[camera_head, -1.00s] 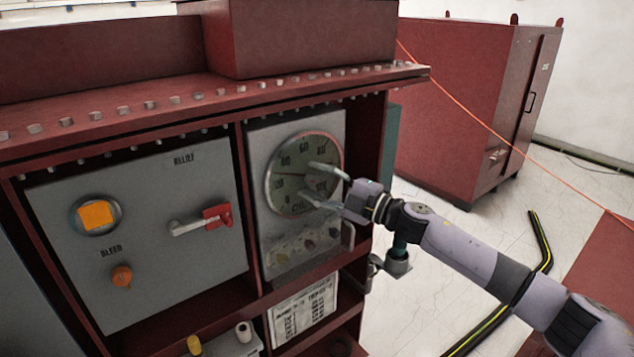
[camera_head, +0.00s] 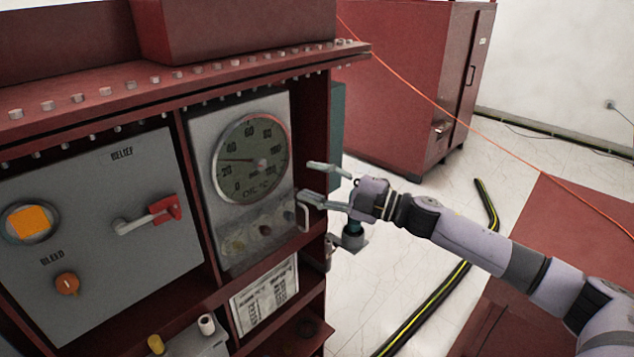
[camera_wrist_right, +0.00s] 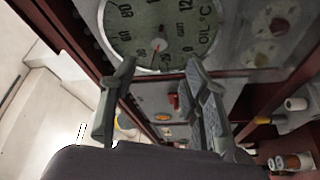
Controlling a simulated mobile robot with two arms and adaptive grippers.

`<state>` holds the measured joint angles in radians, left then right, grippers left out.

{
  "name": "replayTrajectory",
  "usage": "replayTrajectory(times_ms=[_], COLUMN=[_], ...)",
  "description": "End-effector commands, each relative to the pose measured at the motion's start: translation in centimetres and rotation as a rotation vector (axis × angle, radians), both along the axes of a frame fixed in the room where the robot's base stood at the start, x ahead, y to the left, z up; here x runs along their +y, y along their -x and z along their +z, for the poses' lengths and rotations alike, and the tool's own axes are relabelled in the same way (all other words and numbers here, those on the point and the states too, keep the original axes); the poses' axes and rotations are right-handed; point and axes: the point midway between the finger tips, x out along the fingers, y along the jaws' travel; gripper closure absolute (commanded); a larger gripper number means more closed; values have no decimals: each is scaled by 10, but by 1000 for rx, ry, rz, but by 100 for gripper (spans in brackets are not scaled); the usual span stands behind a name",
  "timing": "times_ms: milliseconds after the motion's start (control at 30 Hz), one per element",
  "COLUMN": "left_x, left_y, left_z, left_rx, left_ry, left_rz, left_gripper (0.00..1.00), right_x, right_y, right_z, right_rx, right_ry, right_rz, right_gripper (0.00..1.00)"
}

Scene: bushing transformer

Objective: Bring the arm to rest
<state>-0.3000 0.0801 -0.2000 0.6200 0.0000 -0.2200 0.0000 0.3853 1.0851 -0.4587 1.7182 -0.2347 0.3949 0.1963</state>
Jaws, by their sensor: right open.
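My right gripper (camera_head: 322,184) is open and empty at the right edge of the red transformer cabinet. Its fingers point left toward the gauge panel (camera_head: 207,262). The round oil temperature gauge (camera_head: 250,158) is now fully visible, left of the fingers. In the right wrist view the two open fingers (camera_wrist_right: 160,105) spread with nothing between them, and the gauge (camera_wrist_right: 160,28) shows above them. My right arm (camera_head: 470,244) comes in from the lower right. My left gripper is not in view.
A grey panel (camera_head: 95,270) carries an orange indicator (camera_head: 30,223), a red-handled relief lever (camera_head: 150,215) and an orange bleed knob (camera_head: 66,284). A red cabinet (camera_head: 410,80) stands behind. An orange line (camera_head: 440,105) crosses the space. A black-yellow strip (camera_head: 425,307) lies on the floor.

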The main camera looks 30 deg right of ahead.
Motion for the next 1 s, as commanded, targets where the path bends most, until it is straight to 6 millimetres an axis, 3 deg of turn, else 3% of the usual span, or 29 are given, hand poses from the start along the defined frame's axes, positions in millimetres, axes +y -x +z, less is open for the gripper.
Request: replayTrajectory(times_ms=[467, 600, 667, 767, 867, 1000], left_x=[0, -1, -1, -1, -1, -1], left_y=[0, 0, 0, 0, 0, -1], left_z=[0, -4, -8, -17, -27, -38], left_rx=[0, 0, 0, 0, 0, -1], left_ry=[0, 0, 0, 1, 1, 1], left_rz=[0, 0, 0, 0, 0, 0], left_gripper=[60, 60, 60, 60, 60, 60], right_x=[-1, -6, -14, -33, -56, -81], right_y=[1, -5, -12, -25, -33, -26], right_z=[0, -15, -36, -93, -165, -270], right_rx=[-1, 20, 50, 131, 237, 395], right_ry=[1, -17, -41, -100, -164, -233], right_rz=[0, -25, -61, -155, -271, -423], right_gripper=[57, 57, 57, 57, 57, 57])
